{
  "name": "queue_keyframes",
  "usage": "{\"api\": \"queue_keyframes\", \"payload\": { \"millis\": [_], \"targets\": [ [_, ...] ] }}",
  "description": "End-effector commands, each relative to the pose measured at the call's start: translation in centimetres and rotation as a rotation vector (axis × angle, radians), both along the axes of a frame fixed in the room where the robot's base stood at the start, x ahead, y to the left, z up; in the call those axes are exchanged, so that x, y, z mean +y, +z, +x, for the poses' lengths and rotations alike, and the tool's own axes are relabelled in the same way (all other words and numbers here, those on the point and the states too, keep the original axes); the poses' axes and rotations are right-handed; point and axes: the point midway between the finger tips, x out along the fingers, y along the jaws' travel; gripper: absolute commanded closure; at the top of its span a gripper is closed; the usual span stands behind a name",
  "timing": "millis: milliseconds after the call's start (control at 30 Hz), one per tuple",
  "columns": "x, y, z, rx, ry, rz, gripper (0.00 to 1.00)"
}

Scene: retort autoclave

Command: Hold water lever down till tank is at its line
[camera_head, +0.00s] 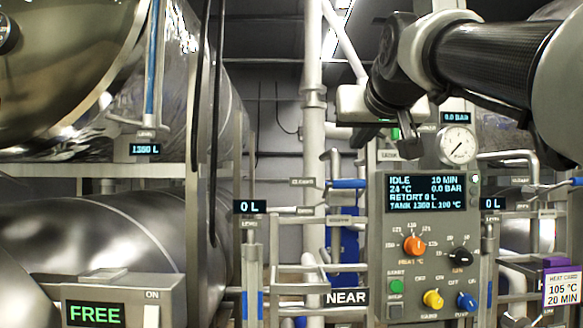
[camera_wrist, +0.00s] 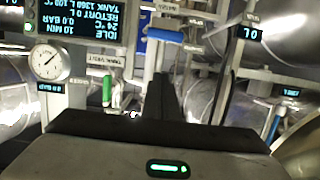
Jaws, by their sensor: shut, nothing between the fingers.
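My gripper (camera_head: 408,138) is shut and empty, pointing down beside the top left of the control panel. In the wrist view its dark fingers (camera_wrist: 162,95) stand in the middle, near a green handle (camera_wrist: 107,90) and a blue lever (camera_wrist: 165,36). A blue lever also shows in the head view (camera_head: 347,184), left of the panel. Lever labels are too small to read surely, so I cannot tell which is the water lever. The tank's blue level tube (camera_head: 152,60) stands above a display (camera_head: 145,149) reading 1360 L. The line on the tube is not clear.
The control panel (camera_head: 384,245) reads IDLE, 24 °C, retort 0 L, tank 1360 L 100 °C. A pressure gauge (camera_head: 457,146) sits above it. Pipes crowd both sides. A FREE sign (camera_head: 96,314) and a NEAR sign (camera_head: 347,297) stand low in front.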

Motion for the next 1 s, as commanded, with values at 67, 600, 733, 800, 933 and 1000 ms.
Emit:
{"api": "queue_keyframes", "payload": {
  "millis": [67, 600, 733, 800, 933, 1000],
  "targets": [
    [0.0, -0.1, 0.4, 0.002, 0.000, 0.000, 1.00],
    [0.0, -2.5, 9.8, 0.004, 0.000, 0.000, 1.00],
    [0.0, -4.3, 8.5, 0.001, 0.000, 0.000, 1.00],
    [0.0, -4.9, 8.0, 0.001, 0.000, 0.000, 1.00],
    [0.0, -5.7, 7.5, 0.001, 0.000, 0.000, 1.00],
    [0.0, -5.8, 7.4, 0.001, 0.000, 0.000, 1.00]
  ]
}}
